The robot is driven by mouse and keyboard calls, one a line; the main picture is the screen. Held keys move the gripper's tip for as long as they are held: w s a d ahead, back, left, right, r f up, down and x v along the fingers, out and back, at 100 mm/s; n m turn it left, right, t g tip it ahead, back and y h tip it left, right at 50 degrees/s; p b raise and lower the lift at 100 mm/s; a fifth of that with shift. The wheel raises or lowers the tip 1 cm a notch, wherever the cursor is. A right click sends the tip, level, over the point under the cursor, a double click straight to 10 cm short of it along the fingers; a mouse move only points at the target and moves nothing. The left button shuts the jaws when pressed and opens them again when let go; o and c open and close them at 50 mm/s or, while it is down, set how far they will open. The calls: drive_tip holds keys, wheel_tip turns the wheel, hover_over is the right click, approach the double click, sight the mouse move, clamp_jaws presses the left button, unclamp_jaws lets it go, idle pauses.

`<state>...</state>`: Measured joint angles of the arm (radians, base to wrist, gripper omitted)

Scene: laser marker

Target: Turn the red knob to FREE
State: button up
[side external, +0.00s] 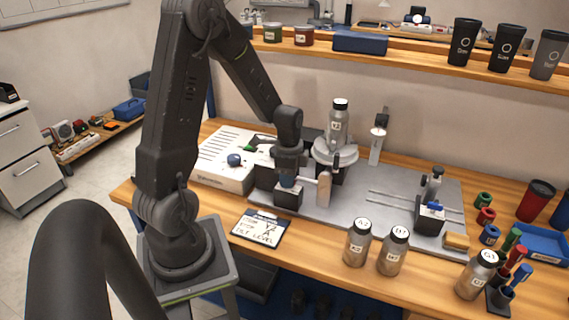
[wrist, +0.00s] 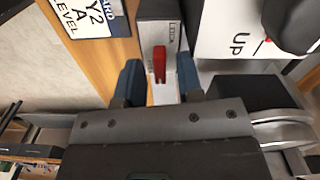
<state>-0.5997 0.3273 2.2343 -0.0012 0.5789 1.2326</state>
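The red knob (wrist: 159,64) shows in the wrist view on a small grey block with a pale label plate (wrist: 173,35). The label's lettering is too small to read surely. My gripper (wrist: 159,76) is open, with one blue-tipped finger on each side of the knob and a visible gap on both sides. I cannot tell how deep the fingers reach around it. In the side view my gripper (side external: 287,183) points down just over the dark block (side external: 288,197) at the front left of the grey plate. The knob is hidden there.
A card (side external: 262,228) lies in front of the block. A round stage (side external: 335,152) bearing a bottle and an upright tan handle (side external: 324,188) stand close on the right. Bottles (side external: 357,243) stand near the front edge.

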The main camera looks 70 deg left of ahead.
drive_tip(key=n, duration=0.3)
drive_tip(key=shift+n, duration=0.4)
drive_tip(key=n, duration=0.4)
drive_tip(key=shift+s+f, duration=0.15)
drive_tip(key=shift+s, duration=0.05)
drive_tip(key=n, duration=0.8)
drive_tip(key=shift+n, duration=0.3)
wheel_tip(320, 180, up, 15)
drive_tip(key=s+d+r+m+t, duration=0.2)
drive_tip(key=s+d+m, duration=0.2)
drive_tip(key=d, duration=0.5)
drive_tip(key=s+d+r+m+t, duration=0.3)
drive_tip(key=s+d+m, duration=0.2)
drive_tip(key=d, duration=0.5)
drive_tip(key=shift+d+r+t, duration=0.2)
drive_tip(key=shift+r+t, duration=0.05)
drive_tip(key=shift+t, duration=0.05)
